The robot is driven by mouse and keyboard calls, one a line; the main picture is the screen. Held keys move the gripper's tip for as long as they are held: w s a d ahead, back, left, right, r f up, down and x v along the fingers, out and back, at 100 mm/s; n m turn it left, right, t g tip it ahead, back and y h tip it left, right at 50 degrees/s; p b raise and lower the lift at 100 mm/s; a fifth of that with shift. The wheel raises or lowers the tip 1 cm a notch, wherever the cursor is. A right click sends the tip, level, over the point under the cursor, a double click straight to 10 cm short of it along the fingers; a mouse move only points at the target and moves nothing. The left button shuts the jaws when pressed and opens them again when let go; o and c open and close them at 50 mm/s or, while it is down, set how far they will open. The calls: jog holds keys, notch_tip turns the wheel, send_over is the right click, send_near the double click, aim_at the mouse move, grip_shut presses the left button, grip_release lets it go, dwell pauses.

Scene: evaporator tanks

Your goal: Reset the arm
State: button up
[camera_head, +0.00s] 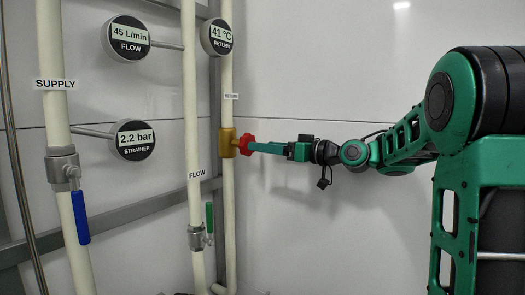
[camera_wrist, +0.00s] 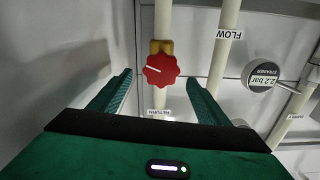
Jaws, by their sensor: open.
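My green arm reaches in from the right in the head view, and my gripper (camera_head: 254,147) is beside the red valve knob (camera_head: 244,145) on the return pipe. In the wrist view my gripper (camera_wrist: 157,88) is open, with its two green fingers apart. The red knob (camera_wrist: 161,70) with a white mark shows between and beyond the fingertips. It sits on a brass valve body (camera_head: 228,142). In the head view the fingertips overlap the knob's right edge; I cannot tell whether they touch it. No object is held.
The supply pipe (camera_head: 63,130) has a blue lever (camera_head: 81,217). The flow pipe (camera_head: 191,120) has a green lever (camera_head: 210,217). Round gauges stick out: flow (camera_head: 126,38), strainer (camera_head: 132,140) and return (camera_head: 217,37). The white wall (camera_head: 330,60) right of the pipes is bare.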

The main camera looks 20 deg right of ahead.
jog(key=s+d+f+m+g+h, duration=0.35)
jog(key=s+f, duration=0.45)
jog(key=f, duration=0.3)
jog(key=s+d+f+m+g+h, duration=0.3)
jog(key=s+d+f+g+h, duration=0.15)
jog(key=s+f, duration=0.45)
jog(key=s+d+f+m+g, duration=0.1)
jog(key=s+f, duration=0.3)
jog(key=s, duration=0.4)
jog(key=s+d+f+m+g+h, duration=0.1)
jog(key=s+f+m+g, duration=0.2)
jog(key=s, duration=0.6)
jog(key=s+d+f+m+g+h, duration=0.1)
jog(key=s+f, duration=0.3)
jog(key=s, duration=0.5)
jog(key=shift+d+f+m+g, duration=0.3)
jog(key=shift+d+m+g, duration=0.15)
jog(key=shift+g, duration=0.45)
jog(key=shift+w+f+h, duration=0.25)
jog(key=shift+w+h, duration=0.05)
jog(key=shift+w, duration=0.3)
dwell(1.2)
